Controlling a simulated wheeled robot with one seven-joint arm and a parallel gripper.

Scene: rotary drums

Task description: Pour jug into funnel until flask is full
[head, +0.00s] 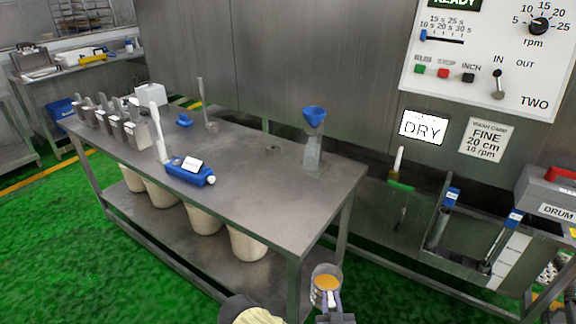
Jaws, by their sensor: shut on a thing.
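The blue funnel (314,115) sits in the top of a clear flask (312,154), which stands upright near the right end of the steel table. I cannot make out any liquid level in the flask. A metal jug (326,271) with orange-brown liquid in it is at the bottom of the view, off the table's front right corner. My gripper (331,302) is shut on the jug at its near side and holds it about upright, apart from the funnel and nearer to me. The gripper's fingertips are partly hidden against the jug.
The steel table (262,190) has bare top around the flask. A blue device (190,172), a brush (158,130) and several metal containers (125,128) stand farther left. A control panel (490,50) is on the wall at right, above a trough (480,245) with tools.

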